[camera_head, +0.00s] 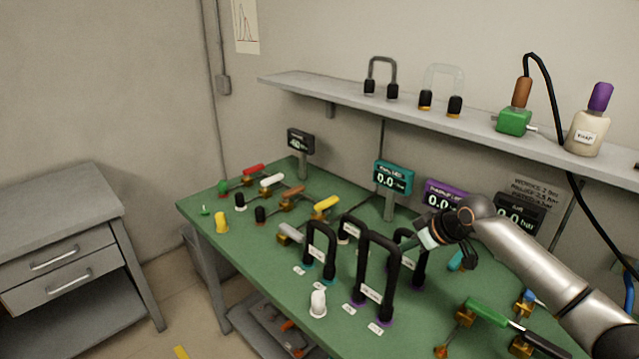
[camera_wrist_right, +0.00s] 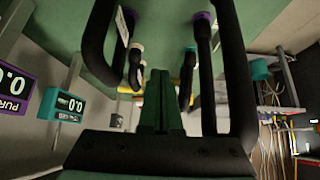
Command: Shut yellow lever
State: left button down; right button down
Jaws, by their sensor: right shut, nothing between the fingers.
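The yellow lever (camera_head: 326,206) is a short handle on a brass valve in the middle of the green table, behind the black loop tubes. It slants up to the right. My right gripper (camera_head: 403,244) is to the right of the lever and clearly apart from it, among the black tubes. In the right wrist view its two dark green fingers (camera_wrist_right: 158,85) are pressed together with nothing between them. A small yellow patch (camera_wrist_right: 187,75) shows beyond the fingertips, partly hidden; I cannot be sure it is the lever. My left gripper is not in view.
Tall black loop tubes (camera_head: 376,265) stand between the lever and the table front. A teal display (camera_head: 393,177) stands behind. A white cap (camera_head: 318,304) is near the front edge.

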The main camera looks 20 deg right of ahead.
aim_at(318, 208)
jog(key=i+j, duration=0.1)
jog(key=i, duration=0.5)
jog(key=i+j, duration=0.15)
jog(key=i, duration=0.45)
